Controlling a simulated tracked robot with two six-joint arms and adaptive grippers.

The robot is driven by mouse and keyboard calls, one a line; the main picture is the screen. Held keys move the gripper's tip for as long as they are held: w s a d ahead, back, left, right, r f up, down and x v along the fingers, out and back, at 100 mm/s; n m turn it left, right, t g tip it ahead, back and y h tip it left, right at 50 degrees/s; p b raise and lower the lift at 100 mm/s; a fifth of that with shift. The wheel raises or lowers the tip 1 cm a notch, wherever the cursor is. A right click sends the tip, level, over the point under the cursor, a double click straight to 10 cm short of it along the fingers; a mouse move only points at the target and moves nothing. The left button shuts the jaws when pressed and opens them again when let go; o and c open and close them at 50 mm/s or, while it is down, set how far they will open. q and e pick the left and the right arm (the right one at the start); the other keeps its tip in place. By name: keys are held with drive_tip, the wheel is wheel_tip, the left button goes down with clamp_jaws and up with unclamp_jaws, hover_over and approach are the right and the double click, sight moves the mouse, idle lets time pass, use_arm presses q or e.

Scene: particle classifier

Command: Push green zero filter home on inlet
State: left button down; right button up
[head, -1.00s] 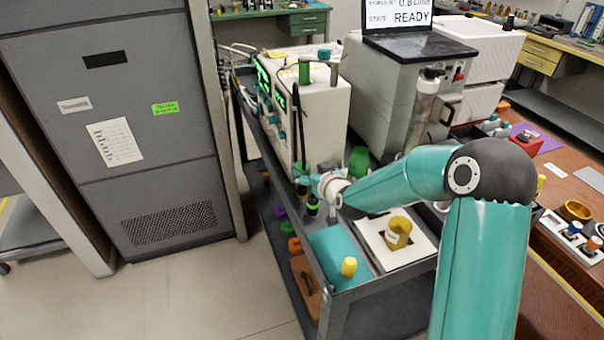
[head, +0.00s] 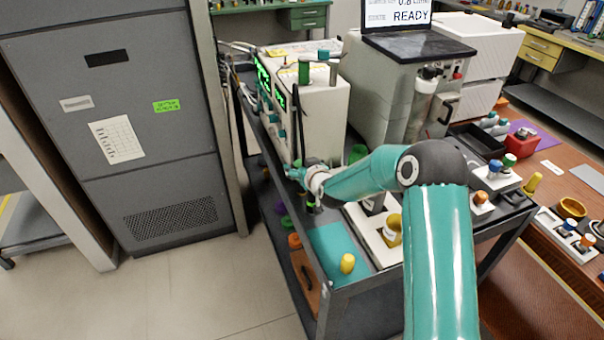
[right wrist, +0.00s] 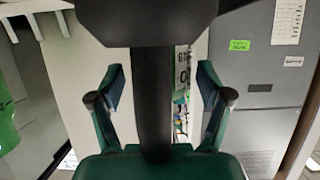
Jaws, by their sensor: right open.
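A green cylinder (head: 305,70), which looks like the green zero filter, stands upright on top of the white instrument with green displays (head: 322,110). Whether it is fully seated on an inlet is too small to tell. My right gripper (head: 294,173) is low at the instrument's front, well below that cylinder. In the right wrist view its two fingers (right wrist: 160,95) are spread apart, with a dark upright bar between and no clear grip on anything. A green surface (right wrist: 6,120) shows at the left edge there. My left gripper is not in view.
A thin black upright rod (head: 297,125) stands close to my right gripper. The cart holds a teal mat (head: 335,240), a yellow-capped item (head: 348,263) and an amber jar (head: 392,230). A tall grey cabinet (head: 130,120) stands left. The floor before it is clear.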

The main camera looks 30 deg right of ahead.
drive_tip(key=c, duration=1.3)
drive_tip(key=shift+r, duration=0.15)
